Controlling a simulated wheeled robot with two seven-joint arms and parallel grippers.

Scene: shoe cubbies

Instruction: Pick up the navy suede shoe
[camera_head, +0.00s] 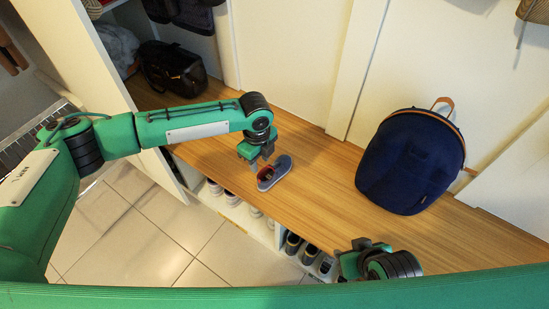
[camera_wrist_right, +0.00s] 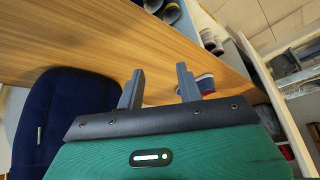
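The navy suede shoe (camera_head: 282,166), blue-grey with a red lining, lies on the wooden bench near its front edge in the head view. In the right wrist view the shoe (camera_wrist_right: 205,83) is partly hidden behind one of my right fingers. My right gripper (camera_head: 362,246) is low in the head view, away from the shoe. In the right wrist view the right gripper (camera_wrist_right: 160,83) has its fingers spread with nothing between them.
A navy backpack (camera_head: 412,160) stands on the wooden bench (camera_head: 325,205) at the right, against the wall. A black bag (camera_head: 172,68) sits at the far left end. Several shoes (camera_head: 294,243) are in cubbies below the front edge. The bench between shoe and backpack is clear.

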